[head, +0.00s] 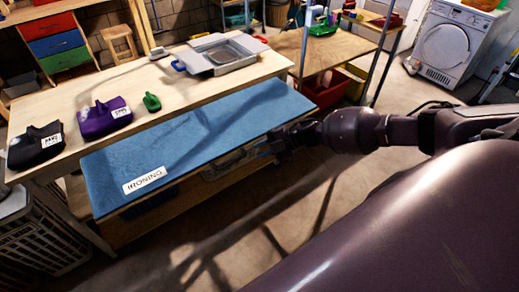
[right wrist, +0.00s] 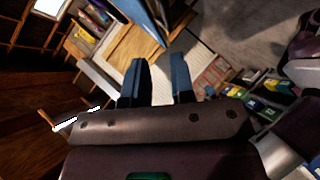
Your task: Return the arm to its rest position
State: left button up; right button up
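My right arm (head: 395,130) comes in from the right in the head view and reaches across to the front edge of the bench. Its gripper (head: 280,145) is beside the right part of the blue ironing mat's front edge; I cannot tell whether it touches it. In the right wrist view the two dark fingers (right wrist: 157,78) stand apart with nothing between them, so the gripper is open and empty. My left arm and gripper are in neither view.
The blue mat (head: 185,145) labelled IRONING lies along the bench (head: 60,100). A white washer (head: 445,45) is back right. Floor (head: 335,185) shows in front.

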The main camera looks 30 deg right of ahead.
jog(key=shift+w, duration=0.1)
dwell(0.3)
jog(key=w+a+r+m+t+h, duration=0.1)
jog(key=w+a+r+m+t, duration=0.1)
jog(key=w+a+r+t, duration=0.25)
jog(key=s+a+m+t+h, duration=0.2)
jog(key=s+a+m+h, duration=0.1)
jog(key=s+a+m, duration=0.4)
jog(key=s+d+f+m+h, duration=0.1)
jog(key=s+f+m+h, duration=0.1)
jog(key=s, duration=0.5)
jog(key=s+d+f+m+g+h, duration=0.1)
jog(key=s+d+f+m+h, duration=0.1)
jog(key=s+f+m, duration=0.2)
jog(key=s+d+f+m+g+h, duration=0.1)
jog(key=s+f+m+h, duration=0.1)
jog(key=s+m, duration=0.4)
jog(key=s+f, duration=0.1)
jog(key=s, duration=0.3)
jog(key=shift+d+f+m, duration=0.25)
jog(key=shift+d+m, duration=0.05)
